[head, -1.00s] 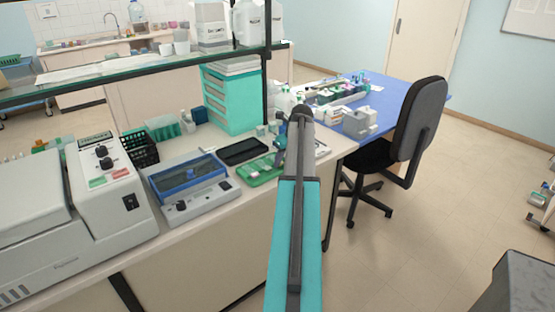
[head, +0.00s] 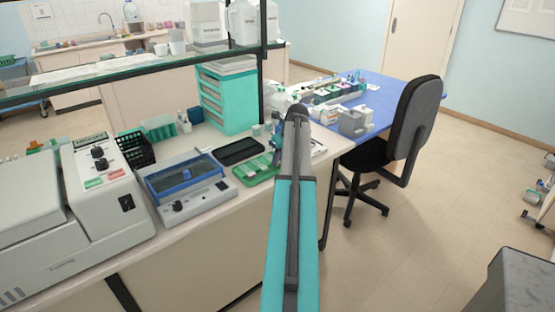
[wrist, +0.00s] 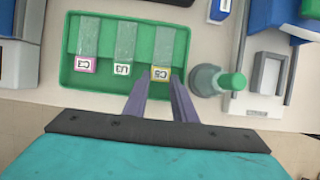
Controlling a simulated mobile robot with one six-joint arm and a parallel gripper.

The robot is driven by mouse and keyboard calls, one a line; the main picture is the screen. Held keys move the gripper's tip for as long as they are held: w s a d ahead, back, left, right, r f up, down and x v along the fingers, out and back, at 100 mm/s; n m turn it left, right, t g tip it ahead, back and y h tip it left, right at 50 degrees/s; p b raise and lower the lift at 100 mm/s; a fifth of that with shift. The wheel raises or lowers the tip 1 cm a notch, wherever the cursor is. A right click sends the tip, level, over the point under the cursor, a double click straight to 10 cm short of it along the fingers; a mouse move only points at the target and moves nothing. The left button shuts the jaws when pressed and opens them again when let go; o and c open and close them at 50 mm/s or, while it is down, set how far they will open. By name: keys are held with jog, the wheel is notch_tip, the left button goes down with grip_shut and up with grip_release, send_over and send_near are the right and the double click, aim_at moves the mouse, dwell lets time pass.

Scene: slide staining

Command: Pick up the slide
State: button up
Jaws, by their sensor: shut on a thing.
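A green tray (wrist: 67,82) lies on the bench and holds three slides side by side in the wrist view. In the head view the tray (head: 245,172) is partly behind my arm, and the fingertips are not clear.
A green-capped bottle (wrist: 232,84) stands close right of the tray. A glass shelf (head: 130,74) runs above the bench. A chair (head: 412,125) stands to the right.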

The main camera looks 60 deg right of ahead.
jog(key=shift+r, duration=0.2)
jog(key=shift+r+b, duration=0.55)
jog(key=shift+r, duration=0.9)
jog(key=shift+a+r, duration=0.1)
jog(key=shift+a, duration=0.15)
jog(key=s+a+r+b, duration=0.1)
jog(key=s+a+b, duration=0.1)
jog(key=a, duration=1.3)
jog(key=shift+s+a+r+b, duration=0.15)
jog(key=shift+s+r+b, duration=0.1)
jog(key=shift+b, duration=0.05)
jog(key=shift+w, duration=0.1)
